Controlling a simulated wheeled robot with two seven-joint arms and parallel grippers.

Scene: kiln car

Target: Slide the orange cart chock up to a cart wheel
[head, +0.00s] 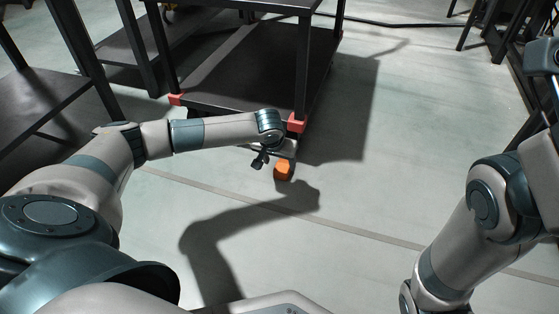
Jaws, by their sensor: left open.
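The orange cart chock (283,168) sits on the grey floor just below the near right corner of the black cart (235,65). That corner has a red bumper (297,124). My left gripper (271,160) is open over the left side of the chock, one dark finger showing to its left. The other finger is not clear, and I cannot tell whether it touches the chock. The cart wheel at this corner is hidden behind my left wrist and gripper. My right arm is at the right, and its gripper is out of the picture.
Another dark rack (45,98) stands at the left, close to my left arm. Black frames (500,35) stand at the far right. A seam line runs across the floor. The floor (400,140) right of the cart is clear.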

